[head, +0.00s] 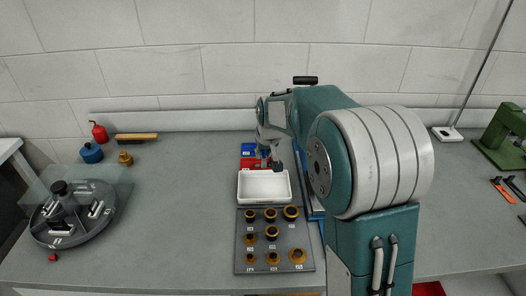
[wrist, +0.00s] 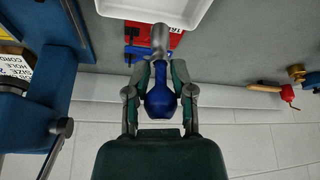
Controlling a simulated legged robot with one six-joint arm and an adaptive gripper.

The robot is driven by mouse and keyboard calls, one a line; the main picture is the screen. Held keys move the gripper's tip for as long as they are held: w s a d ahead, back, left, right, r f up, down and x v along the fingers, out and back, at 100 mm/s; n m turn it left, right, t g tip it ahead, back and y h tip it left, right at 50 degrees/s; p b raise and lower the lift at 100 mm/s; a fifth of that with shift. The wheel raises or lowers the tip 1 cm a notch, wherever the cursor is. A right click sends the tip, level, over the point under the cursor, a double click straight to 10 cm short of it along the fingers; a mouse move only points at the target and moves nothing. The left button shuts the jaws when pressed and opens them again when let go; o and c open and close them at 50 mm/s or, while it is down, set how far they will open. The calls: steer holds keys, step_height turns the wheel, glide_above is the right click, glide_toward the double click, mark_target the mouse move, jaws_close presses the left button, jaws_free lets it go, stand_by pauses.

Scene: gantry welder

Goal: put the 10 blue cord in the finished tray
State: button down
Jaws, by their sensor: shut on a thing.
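My gripper (head: 270,165) hangs over the bench, just behind the white tray (head: 265,198). In the wrist view my gripper (wrist: 160,88) is shut on a rounded blue piece (wrist: 160,104) with a grey cylindrical end pointing towards the white tray (wrist: 150,8). I cannot read a number on the piece. The white tray looks empty in the head view. No label tells which tray is the finished one.
A grey board (head: 241,262) with several black and brass round pieces lies in front of the white tray. A round grey turntable (head: 50,228) with a clear cover is at left. The left-centre bench is clear.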

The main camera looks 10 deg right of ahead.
steer(key=x, duration=0.2)
steer(key=s+x, duration=0.1)
steer(key=x, duration=0.4)
steer(key=shift+s+d+f, duration=0.1)
steer(key=shift+s+f, duration=0.05)
steer(key=shift+f, duration=0.5)
steer(key=shift+d+f, duration=0.2)
steer(key=shift+f, duration=0.75)
steer(key=shift+a+f, duration=0.15)
steer(key=shift+f, duration=0.05)
steer(key=shift+f, duration=0.5)
steer(key=shift+c, duration=1.9)
jaws_free()
